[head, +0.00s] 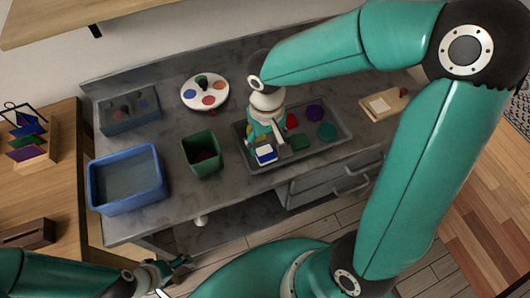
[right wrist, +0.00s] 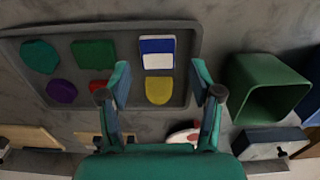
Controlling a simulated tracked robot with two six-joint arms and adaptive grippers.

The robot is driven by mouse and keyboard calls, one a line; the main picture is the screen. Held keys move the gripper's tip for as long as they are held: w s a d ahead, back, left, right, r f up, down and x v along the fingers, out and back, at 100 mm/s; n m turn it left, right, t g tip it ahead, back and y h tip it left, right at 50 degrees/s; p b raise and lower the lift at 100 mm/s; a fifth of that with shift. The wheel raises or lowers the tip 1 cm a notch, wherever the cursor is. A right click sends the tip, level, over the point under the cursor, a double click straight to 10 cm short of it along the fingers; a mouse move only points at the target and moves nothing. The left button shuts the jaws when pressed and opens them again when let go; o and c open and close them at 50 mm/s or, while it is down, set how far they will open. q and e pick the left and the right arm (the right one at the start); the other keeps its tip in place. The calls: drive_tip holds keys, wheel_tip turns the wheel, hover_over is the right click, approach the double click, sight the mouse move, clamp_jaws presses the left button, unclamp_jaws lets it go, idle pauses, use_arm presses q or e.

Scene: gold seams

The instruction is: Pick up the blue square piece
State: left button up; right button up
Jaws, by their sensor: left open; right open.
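The blue square piece (head: 266,155) lies at the front left of the grey tray (head: 341,137), its top partly white. In the right wrist view the piece (right wrist: 157,46) lies just beyond the line between my fingertips. My right gripper (head: 263,137) is open and empty above the left part of the tray; its fingers (right wrist: 160,78) stand apart, with a yellow piece (right wrist: 159,90) between them in that view. I cannot tell its exact height above the tray. My left gripper (head: 172,272) is open and empty at the lower left, away from the counter top.
The tray also holds green (right wrist: 93,53), teal (right wrist: 40,56), purple (right wrist: 61,91) and red (right wrist: 98,86) pieces. A green bin (head: 201,154) stands left of the tray, then a blue bin (head: 128,180). A round white palette (head: 205,93) lies behind.

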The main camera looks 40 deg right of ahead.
sight(267, 157)
drive_tip(key=shift+w+d+f, duration=0.1)
drive_tip(key=shift+f, duration=1.65)
drive_tip(key=shift+d+f, duration=0.1)
drive_tip(key=shift+f, duration=1.6)
drive_tip(key=shift+c, duration=0.2)
drive_tip(key=c, duration=0.9)
drive_tip(key=shift+c, duration=0.2)
drive_tip(key=shift+r, duration=0.15)
